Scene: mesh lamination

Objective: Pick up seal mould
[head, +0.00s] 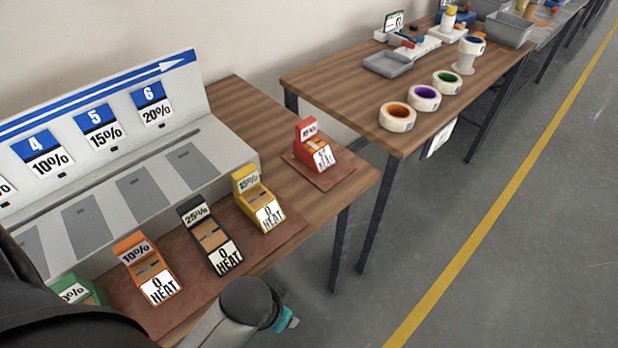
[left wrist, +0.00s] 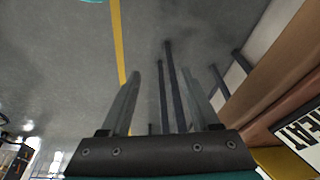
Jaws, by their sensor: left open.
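Several small boxes labelled "0 HEAT" with percentages stand along the table: green (head: 84,291), orange (head: 148,272), black (head: 211,238), yellow (head: 257,203) and red (head: 315,148). I cannot tell which of them, if any, is the seal mould. My left arm reaches in along the bottom of the head view, in front of the table's front edge. In the left wrist view my left gripper (left wrist: 160,85) is open and empty, pointing over the floor. A yellow box with a HEAT label (left wrist: 302,132) shows at that view's right edge. My right gripper is not in view.
The boxes stand on brown mats (head: 282,235) on a wooden table (head: 262,125), before a grey stepped board with numbered cards (head: 100,128). A second table (head: 345,95) holds tape rolls (head: 424,98) and a grey tray (head: 387,65). The floor (head: 440,250) is clear.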

